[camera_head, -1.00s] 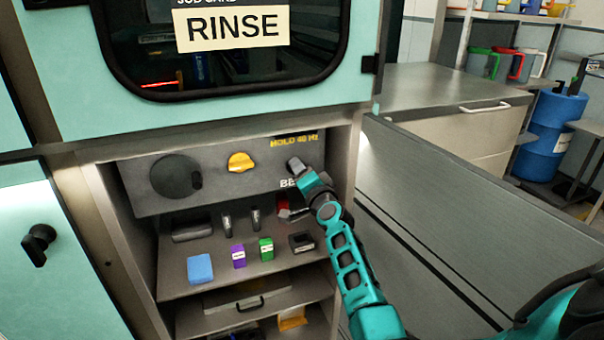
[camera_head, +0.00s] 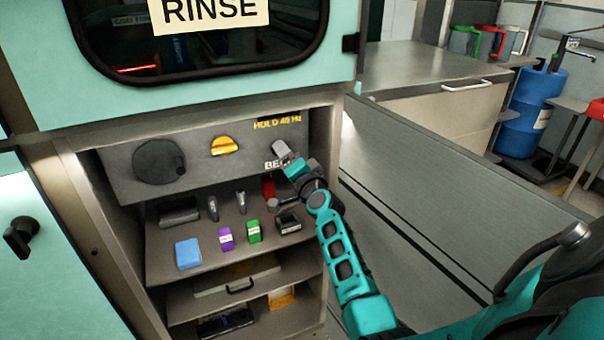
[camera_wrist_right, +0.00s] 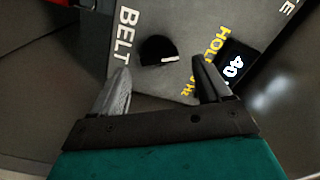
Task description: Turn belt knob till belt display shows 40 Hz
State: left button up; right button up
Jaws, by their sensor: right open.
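The black belt knob (camera_wrist_right: 158,51) with a white pointer line sits on a grey panel, beside the white word BELT, in the right wrist view. The belt display (camera_wrist_right: 234,66) is a small dark screen that appears to read 40, beside yellow HOLD 40 Hz lettering. My right gripper (camera_wrist_right: 163,72) is open, its two fingers on either side of the knob's near edge with gaps visible; contact is not seen. In the head view my right gripper (camera_head: 285,155) is at the panel's right end and hides the knob. My left gripper is not in view.
The shelf below holds a blue block (camera_head: 188,254), a purple box (camera_head: 226,239), a green box (camera_head: 254,231) and other small items. The cabinet's side wall is close right.

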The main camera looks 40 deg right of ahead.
pick_arm(q)
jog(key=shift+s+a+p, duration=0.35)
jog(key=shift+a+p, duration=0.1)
jog(key=shift+p, duration=0.15)
pick_arm(e)
jog(key=v, duration=1)
jog(key=shift+s, duration=0.25)
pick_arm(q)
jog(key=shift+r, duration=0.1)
pick_arm(e)
jog(key=shift+a, duration=0.1)
pick_arm(q)
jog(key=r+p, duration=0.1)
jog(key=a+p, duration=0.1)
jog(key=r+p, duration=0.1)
jog(key=p, duration=0.1)
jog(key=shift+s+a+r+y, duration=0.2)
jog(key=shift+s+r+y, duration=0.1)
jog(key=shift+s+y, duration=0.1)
pick_arm(e)
jog(key=s+a+f+n+g+y, duration=0.3)
jog(key=s+a+f+n, duration=0.4)
jog(key=s+a, duration=0.3)
jog(key=s+a+f+n+g+y, duration=0.3)
jog(key=s+a+f+n, duration=0.4)
jog(key=s+a+n, duration=0.2)
jog(key=shift+s+a+n+g, duration=0.4)
jog(key=shift+s+n, duration=0.2)
jog(key=shift+n, duration=0.1)
